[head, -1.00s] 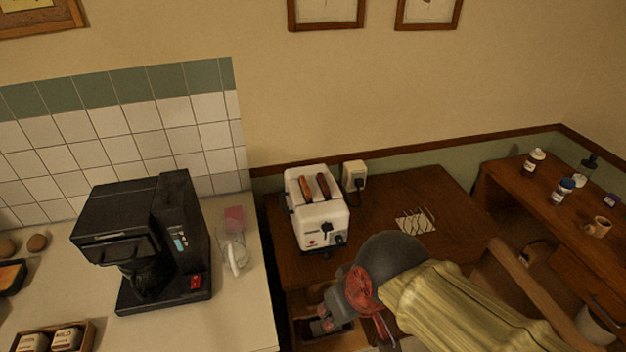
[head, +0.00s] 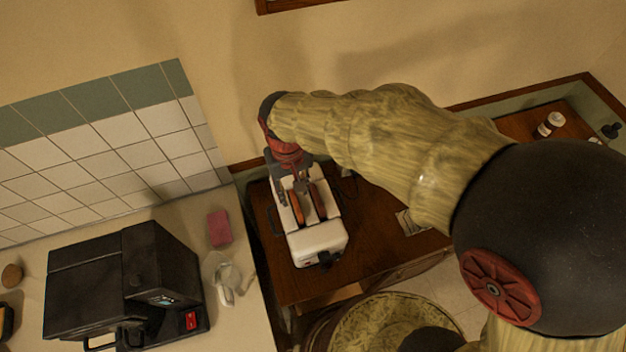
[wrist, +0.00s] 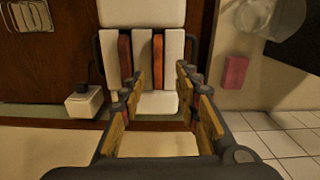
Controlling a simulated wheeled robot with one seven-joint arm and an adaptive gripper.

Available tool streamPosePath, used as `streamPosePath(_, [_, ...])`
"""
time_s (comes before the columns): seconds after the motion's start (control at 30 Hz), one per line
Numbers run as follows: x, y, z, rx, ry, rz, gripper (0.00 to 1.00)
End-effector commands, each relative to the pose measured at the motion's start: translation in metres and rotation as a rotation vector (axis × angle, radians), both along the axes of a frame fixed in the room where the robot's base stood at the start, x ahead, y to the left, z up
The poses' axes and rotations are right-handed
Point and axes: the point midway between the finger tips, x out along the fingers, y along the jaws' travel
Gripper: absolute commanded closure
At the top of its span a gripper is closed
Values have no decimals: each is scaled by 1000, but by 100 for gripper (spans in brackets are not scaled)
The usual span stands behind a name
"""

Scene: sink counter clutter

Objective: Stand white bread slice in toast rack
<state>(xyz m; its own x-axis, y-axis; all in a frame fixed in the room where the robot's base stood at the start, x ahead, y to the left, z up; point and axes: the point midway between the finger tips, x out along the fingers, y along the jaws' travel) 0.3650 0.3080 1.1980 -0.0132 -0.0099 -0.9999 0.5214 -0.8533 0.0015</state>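A white two-slot toaster (head: 318,246) stands on the wooden table, with brown-edged bread slices upright in its slots. One is orange-brown (wrist: 158,60) and the other darker red-brown (wrist: 125,55); I cannot tell which is the white bread slice. My gripper (wrist: 158,85) is open and empty, pointing down over the wall-side end of the toaster. In the head view my gripper (head: 288,178) partly covers that end. The wire toast rack (wrist: 32,15) stands empty on the table; in the head view the rack (head: 406,222) is partly hidden by my arm.
A white outlet box (wrist: 84,102) with a black plug is on the wall beside the toaster. The pale counter holds a black coffee maker (head: 125,285), a pink sponge (head: 219,228) and a clear glass item (head: 228,280). The wall is close behind my gripper.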

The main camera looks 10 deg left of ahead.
Motion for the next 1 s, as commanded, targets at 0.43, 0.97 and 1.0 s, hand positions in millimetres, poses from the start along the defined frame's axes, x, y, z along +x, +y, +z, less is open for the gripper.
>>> streamPosePath(0.43, [4, 3, -18, 6, -8, -45, 67])
streamPosePath(0.97, [4, 1, -73, 9, -10, -45, 67])
streamPosePath(1.0, [4, 1, -73, 9, -10, -45, 67])
